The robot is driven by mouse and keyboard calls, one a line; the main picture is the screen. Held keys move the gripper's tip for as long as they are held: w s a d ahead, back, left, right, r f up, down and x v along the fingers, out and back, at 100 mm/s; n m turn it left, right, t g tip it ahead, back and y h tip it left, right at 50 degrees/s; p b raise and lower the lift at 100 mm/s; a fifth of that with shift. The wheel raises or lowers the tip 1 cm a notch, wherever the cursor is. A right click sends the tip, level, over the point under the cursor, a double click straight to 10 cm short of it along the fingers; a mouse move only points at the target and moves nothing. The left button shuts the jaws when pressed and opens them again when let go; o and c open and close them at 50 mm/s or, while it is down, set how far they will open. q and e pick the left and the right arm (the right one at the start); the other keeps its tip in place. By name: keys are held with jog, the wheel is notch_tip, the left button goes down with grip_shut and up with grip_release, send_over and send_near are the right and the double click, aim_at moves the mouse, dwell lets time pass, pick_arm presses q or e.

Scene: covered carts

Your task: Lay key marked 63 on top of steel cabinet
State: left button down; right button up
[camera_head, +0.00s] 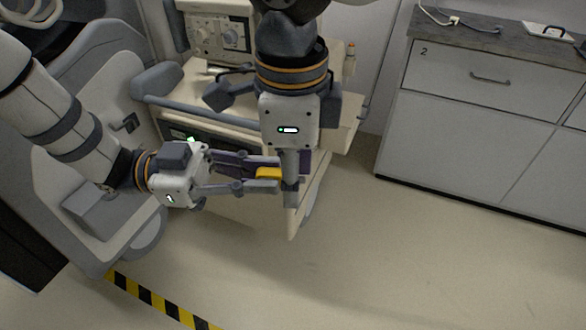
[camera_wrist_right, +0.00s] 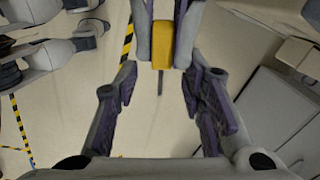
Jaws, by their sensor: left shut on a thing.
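A key with a yellow head (camera_head: 268,174) is held between the fingers of my left gripper (camera_head: 277,173). In the right wrist view its yellow head (camera_wrist_right: 162,45) shows at the top, with a thin dark shaft pointing down. No number is readable on it. My right gripper (camera_head: 290,192) points down beside the key in the head view. In the right wrist view my right gripper (camera_wrist_right: 159,82) is open, its fingers apart on either side of the key's shaft. A grey cabinet (camera_head: 445,135) with a drawer marked 2 stands at the right; I cannot tell whether it is steel.
The cabinet's dark top (camera_head: 510,38) carries a white cable (camera_head: 436,17) and a small white item (camera_head: 548,32). A beige medical cart (camera_head: 222,30) stands behind my grippers. Black-and-yellow tape (camera_head: 158,300) marks the floor. The floor in front of the cabinet is clear.

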jog(key=shift+r, duration=0.1)
pick_arm(q)
jog(key=shift+d+f+g, duration=0.1)
jog(key=shift+f+g, duration=0.05)
jog(key=shift+g, duration=0.25)
pick_arm(e)
notch_tip(320, 180, up, 12)
jog(key=shift+s, duration=0.4)
jog(key=shift+d+f, duration=0.1)
jog(key=shift+f, duration=0.15)
jog(key=shift+c, duration=1.2)
pick_arm(q)
jog(key=w+d+f+m+g+y, duration=0.2)
jog(key=w+d+f+m+g, duration=0.1)
jog(key=g, duration=0.3)
jog(key=shift+w+d+f+m, duration=0.2)
jog(key=shift+d+f+m, duration=0.15)
jog(key=shift+f+m, duration=0.35)
pick_arm(e)
jog(key=w+d+f+m, duration=0.1)
jog(key=d+f+m, duration=0.1)
jog(key=f, duration=0.5)
jog(key=w+d+f+m, duration=0.1)
jog(key=d+f+m, duration=0.1)
jog(key=f, duration=0.6)
jog(key=shift+f+m, duration=0.3)
jog(key=shift+m, duration=0.1)
pick_arm(q)
jog(key=shift+r, duration=0.15)
